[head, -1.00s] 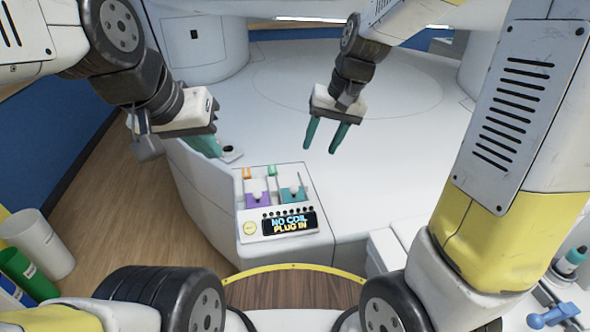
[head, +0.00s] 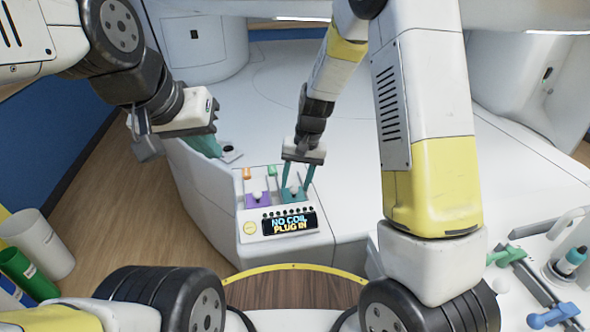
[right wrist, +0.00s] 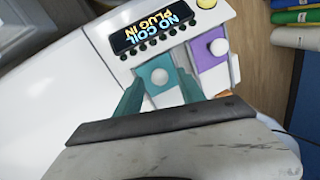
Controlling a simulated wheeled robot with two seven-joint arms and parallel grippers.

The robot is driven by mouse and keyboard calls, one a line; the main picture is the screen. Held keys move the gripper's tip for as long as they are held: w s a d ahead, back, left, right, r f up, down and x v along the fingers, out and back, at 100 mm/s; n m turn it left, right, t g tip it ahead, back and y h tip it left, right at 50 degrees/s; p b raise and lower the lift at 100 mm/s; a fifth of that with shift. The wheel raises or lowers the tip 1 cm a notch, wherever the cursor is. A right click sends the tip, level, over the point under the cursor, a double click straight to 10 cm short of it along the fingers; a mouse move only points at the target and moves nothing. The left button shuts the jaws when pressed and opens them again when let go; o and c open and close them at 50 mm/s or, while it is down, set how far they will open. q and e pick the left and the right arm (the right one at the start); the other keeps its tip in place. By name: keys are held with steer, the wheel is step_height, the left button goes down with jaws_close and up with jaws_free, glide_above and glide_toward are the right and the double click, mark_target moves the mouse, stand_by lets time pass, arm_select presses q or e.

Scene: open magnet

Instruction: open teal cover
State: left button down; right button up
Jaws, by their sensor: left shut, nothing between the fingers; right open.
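The teal cover (head: 293,196) lies on a small white control panel, right of a purple cover (head: 257,201). In the right wrist view the teal cover (right wrist: 150,68) has a white round knob (right wrist: 159,77) on it and looks closed. My right gripper (head: 297,183) is open just above the teal cover, one finger on each side of the knob. I cannot tell whether the fingers touch the cover. My left gripper (head: 207,147) is shut and empty, up and left of the panel.
The panel's display (head: 290,222) reads "NO COIL PLUG IN", with a row of black buttons above it and a yellow round button (head: 250,228) to its left. White, green and blue cylinders stand at the far left. A blue clamp-like tool (head: 549,317) lies at the lower right.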

steer(key=shift+a+f, duration=0.1)
steer(key=shift+f, duration=0.55)
jaws_close()
stand_by(1.0)
